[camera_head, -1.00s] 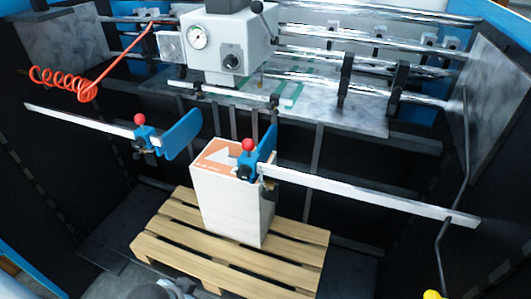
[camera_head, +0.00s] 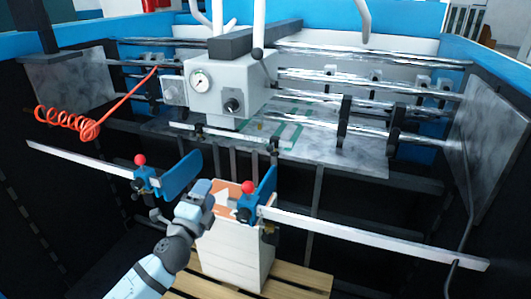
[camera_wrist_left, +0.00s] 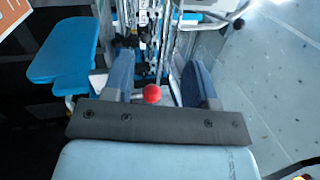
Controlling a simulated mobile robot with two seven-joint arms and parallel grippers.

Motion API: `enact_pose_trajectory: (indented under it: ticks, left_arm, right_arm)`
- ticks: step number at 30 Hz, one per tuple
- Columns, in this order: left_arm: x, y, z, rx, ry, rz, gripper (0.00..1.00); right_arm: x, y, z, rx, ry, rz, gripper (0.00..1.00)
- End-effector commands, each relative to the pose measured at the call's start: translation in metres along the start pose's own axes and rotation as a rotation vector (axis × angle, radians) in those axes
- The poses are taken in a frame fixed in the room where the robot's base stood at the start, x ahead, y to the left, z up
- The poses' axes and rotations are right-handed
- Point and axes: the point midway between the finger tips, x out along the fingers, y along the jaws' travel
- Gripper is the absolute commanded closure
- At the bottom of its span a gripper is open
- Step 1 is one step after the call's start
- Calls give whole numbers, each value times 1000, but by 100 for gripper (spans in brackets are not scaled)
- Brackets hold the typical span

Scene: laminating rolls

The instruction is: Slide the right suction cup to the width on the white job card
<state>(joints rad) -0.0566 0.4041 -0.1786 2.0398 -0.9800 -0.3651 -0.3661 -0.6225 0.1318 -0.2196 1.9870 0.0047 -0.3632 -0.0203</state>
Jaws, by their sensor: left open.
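I cannot make out a white job card. Small black fittings (camera_head: 275,144) sit at the right end of the bar below the grey head unit; I cannot tell if they are suction cups. The right blue side guide (camera_head: 265,188), with its red knob (camera_head: 248,187), sits on a pale rail by the stack (camera_head: 236,258). The left guide (camera_head: 181,176), with its own red knob (camera_head: 140,160), stands left of the stack. My left gripper (camera_head: 203,187) is open between the two guides. In the left wrist view a red knob (camera_wrist_left: 152,94) appears between its fingers; which one is unclear. My right gripper is not in view.
A red coiled hose (camera_head: 68,122) hangs at the left. A wooden pallet (camera_head: 305,284) lies under the stack. Dark frame walls close in both sides.

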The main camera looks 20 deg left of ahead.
Motion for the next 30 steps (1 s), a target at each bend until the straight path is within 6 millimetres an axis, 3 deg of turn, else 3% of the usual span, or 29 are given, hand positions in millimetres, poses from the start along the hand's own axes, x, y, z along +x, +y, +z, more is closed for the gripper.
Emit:
enact_pose_trajectory:
  ticks: [1,4,9,12,20,30]
  left_arm:
    - [25,-13,-4,174,96,-86,48]
    - [57,-22,-14,515,287,-208,48]
    - [91,-13,-16,959,533,-285,48]
    - [100,-5,-10,1102,616,-288,48]
    - [117,0,-17,1173,662,-286,48]
    - [172,7,-61,1168,660,-286,48]
  right_arm:
    - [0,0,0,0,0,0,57]
    - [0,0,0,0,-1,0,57]
    - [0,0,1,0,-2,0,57]
    - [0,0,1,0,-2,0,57]
    - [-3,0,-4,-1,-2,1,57]
    - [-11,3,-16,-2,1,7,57]
